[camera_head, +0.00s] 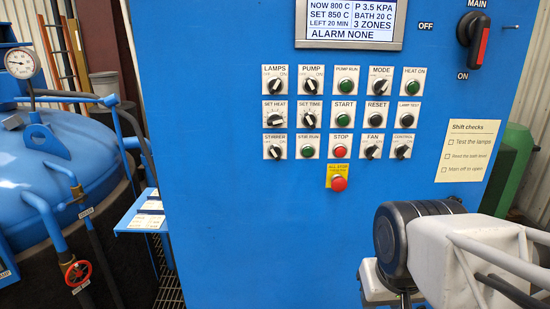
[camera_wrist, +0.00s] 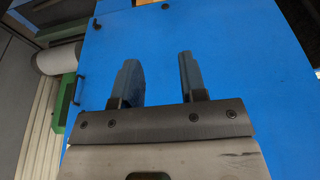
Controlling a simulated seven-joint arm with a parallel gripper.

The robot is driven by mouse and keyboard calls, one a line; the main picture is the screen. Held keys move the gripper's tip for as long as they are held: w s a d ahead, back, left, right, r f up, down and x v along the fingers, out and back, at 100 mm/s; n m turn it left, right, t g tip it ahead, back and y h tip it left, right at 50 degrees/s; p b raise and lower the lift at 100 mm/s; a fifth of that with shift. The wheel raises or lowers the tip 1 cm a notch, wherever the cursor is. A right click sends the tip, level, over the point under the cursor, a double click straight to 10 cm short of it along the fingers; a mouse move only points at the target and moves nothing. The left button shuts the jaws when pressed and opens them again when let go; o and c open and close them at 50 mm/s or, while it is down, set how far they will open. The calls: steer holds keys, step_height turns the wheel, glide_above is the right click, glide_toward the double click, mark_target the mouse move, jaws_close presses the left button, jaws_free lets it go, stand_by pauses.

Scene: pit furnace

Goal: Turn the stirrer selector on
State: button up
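The stirrer selector (camera_head: 274,151) is a small black knob on a white plate, at the left end of the third row on the blue panel (camera_head: 230,220) in the head view. Its pointer is too small to read for certain. My gripper (camera_wrist: 158,62) shows in the wrist view with its two fingers apart and nothing between them, in front of a plain blue surface. In the head view my arm's end is at the lower right, well away from the selector, and the fingers cannot be made out there.
Close to the selector are the stir run button (camera_head: 308,151), the set heat knob (camera_head: 275,121) and the yellow-backed all stop button (camera_head: 339,183). A main switch (camera_head: 474,42) is at upper right. A blue vessel (camera_head: 60,160) with pipes stands left. The lower panel is bare.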

steer(key=w+a+n+t, duration=0.2)
steer(key=w+a+t, duration=0.15)
steer(key=w, duration=0.45)
steer(key=n+t+y, duration=0.5)
steer(key=n+t, duration=0.2)
steer(key=t, duration=0.8)
glide_toward(276, 157)
steer(key=shift+w+a+r, duration=0.2)
steer(key=shift+w+r, duration=0.15)
steer(key=shift+w, duration=0.25)
steer(key=shift+w, duration=0.15)
steer(key=shift+x, duration=3.75)
jaws_close()
